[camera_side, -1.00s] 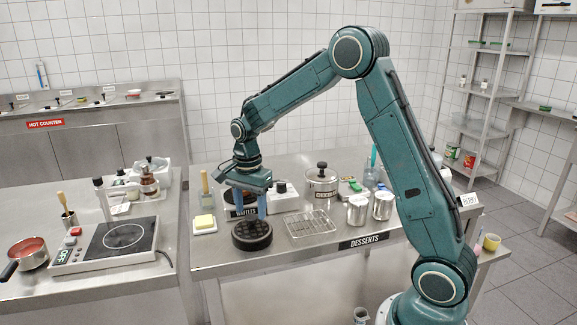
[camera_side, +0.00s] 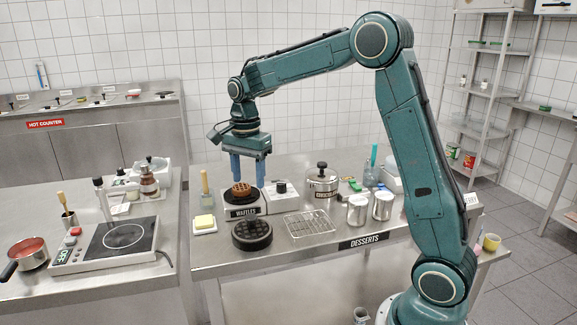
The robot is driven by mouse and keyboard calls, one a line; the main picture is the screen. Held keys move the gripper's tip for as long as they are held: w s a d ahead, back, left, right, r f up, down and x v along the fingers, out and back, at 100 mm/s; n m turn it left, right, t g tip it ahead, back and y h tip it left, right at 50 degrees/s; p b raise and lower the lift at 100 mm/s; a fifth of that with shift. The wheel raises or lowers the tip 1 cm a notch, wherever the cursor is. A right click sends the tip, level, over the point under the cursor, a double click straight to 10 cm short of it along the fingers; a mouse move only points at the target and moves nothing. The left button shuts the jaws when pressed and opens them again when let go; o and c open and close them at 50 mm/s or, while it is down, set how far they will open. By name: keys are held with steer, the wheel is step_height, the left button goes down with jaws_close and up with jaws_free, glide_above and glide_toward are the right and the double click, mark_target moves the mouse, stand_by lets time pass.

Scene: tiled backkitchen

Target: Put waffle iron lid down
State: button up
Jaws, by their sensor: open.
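The waffle iron base (camera_side: 241,213), marked "WAFFLES", stands on the steel table, with a round golden-brown waffle (camera_side: 241,190) on its dark plate. The waffle iron lid (camera_side: 252,236) is a dark round disc lying on the table in front of the base, apart from it. My gripper (camera_side: 248,183) is open and empty, pointing down with its blue fingers over the base, around or just above the waffle. I cannot tell whether the fingers touch the waffle.
A wire rack (camera_side: 306,224) lies right of the lid. A butter dish (camera_side: 204,224) is to the left. A lidded pot (camera_side: 322,184) and metal cups (camera_side: 357,209) stand to the right. The front table edge is close to the lid.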

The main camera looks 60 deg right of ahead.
stand_by(0.3)
steer(key=s+a+r+n+t, duration=0.1)
steer(key=s+a+n+t, duration=0.1)
steer(key=s+n, duration=0.4)
steer(key=s+a+r+n+t, duration=0.1)
steer(key=s+a+n, duration=0.3)
steer(key=s, duration=0.7)
steer(key=s+a+r+n+t, duration=0.2)
steer(key=s+a+r+n, duration=0.1)
steer(key=s+n, duration=0.5)
steer(key=shift+s+a+t, duration=0.25)
steer(key=shift+s+t, duration=0.05)
steer(key=shift+s, duration=0.35)
